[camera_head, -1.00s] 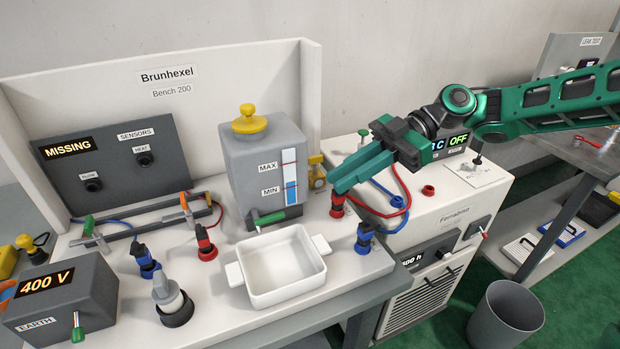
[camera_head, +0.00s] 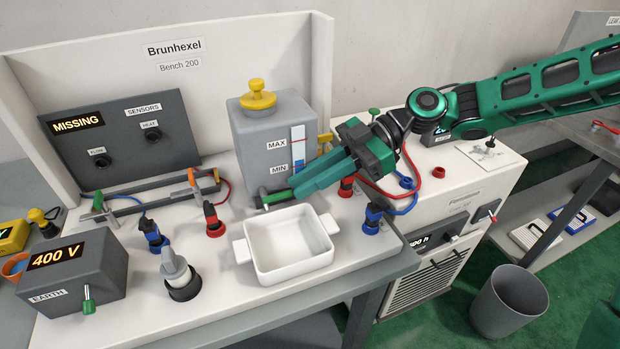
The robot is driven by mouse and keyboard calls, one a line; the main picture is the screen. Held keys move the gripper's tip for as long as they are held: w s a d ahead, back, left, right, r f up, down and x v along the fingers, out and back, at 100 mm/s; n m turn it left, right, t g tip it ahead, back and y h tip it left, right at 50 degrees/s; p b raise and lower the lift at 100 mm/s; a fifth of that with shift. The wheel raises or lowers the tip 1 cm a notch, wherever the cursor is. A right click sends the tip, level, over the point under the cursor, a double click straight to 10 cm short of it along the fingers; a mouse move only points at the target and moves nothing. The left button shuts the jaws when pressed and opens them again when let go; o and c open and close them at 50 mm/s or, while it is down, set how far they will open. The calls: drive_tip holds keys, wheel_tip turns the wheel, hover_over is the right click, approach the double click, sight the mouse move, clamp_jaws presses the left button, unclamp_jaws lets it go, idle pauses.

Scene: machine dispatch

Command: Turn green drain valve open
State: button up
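The green drain valve handle (camera_head: 280,198) sits at the foot of the grey tank (camera_head: 258,130) on the bench. It lies roughly level, above the back of a white tray (camera_head: 262,281). My gripper (camera_head: 298,188) reaches in from the right, with its green fingertips at the right end of the handle. I cannot tell whether they touch it. The fingers overlap in this view, so the gap between them is hidden. The gripper covers part of the tank's lower right side and its level gauge.
A red connector (camera_head: 346,187) and a blue connector (camera_head: 373,218) stand right of the tray. Another red connector (camera_head: 213,221) stands left of the tank. A yellow cap (camera_head: 258,95) tops the tank. A grey 400 V box (camera_head: 90,270) sits at the front left.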

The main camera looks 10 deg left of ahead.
clamp_jaws()
